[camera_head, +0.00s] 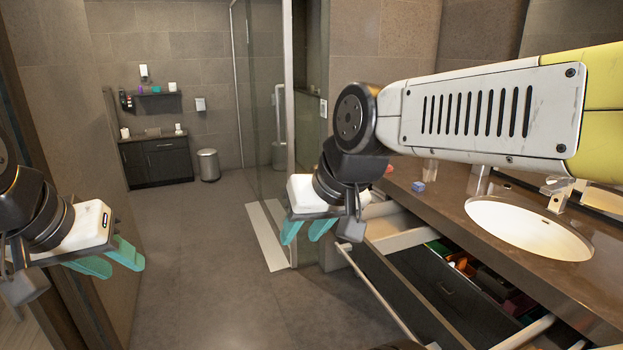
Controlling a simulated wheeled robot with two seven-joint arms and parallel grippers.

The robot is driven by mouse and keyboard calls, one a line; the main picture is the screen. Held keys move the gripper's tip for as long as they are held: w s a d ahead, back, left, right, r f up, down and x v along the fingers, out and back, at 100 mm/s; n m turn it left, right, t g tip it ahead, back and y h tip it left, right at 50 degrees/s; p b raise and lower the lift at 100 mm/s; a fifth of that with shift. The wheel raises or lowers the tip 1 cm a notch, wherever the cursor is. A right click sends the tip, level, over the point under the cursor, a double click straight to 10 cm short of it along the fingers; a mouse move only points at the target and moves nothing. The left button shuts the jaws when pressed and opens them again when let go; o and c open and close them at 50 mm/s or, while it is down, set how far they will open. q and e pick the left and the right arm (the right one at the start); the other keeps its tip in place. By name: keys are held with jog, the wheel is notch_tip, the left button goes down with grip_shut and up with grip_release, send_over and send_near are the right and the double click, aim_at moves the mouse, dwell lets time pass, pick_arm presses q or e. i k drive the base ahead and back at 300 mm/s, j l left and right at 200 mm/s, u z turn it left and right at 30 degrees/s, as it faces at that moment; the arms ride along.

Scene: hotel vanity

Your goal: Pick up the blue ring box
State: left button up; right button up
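A small blue box (418,186), which looks like the ring box, sits on the brown vanity counter (445,200) to the left of the sink. My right gripper (307,230) hangs in front of the counter, left of the blue box and apart from it. Its two teal fingers are spread and nothing shows between them. My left gripper (109,259) is at the far left, well away from the counter. Its teal fingers are also apart and empty.
Below the counter, a drawer (405,240) stands pulled out, and another open drawer holds several colored items (465,265). The sink (528,228) and faucet (556,190) are to the right. My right arm crosses above the counter. The floor (215,270) between the grippers is clear.

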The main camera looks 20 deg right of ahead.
aim_at(419, 187)
jog(key=i+j, duration=0.15)
jog(key=i, duration=0.45)
jog(key=i+j+z, duration=0.1)
jog(key=i, duration=0.5)
jog(key=i+j, duration=0.2)
jog(key=i, duration=0.4)
jog(key=i+l+z, duration=0.1)
jog(key=i+z, duration=0.65)
jog(key=z, duration=0.2)
jog(key=i+j+z, duration=0.2)
jog(key=i+z, duration=0.5)
jog(key=z, duration=0.2)
jog(key=i+j+z, duration=0.1)
jog(key=i+z, duration=0.2)
jog(key=z, duration=0.15)
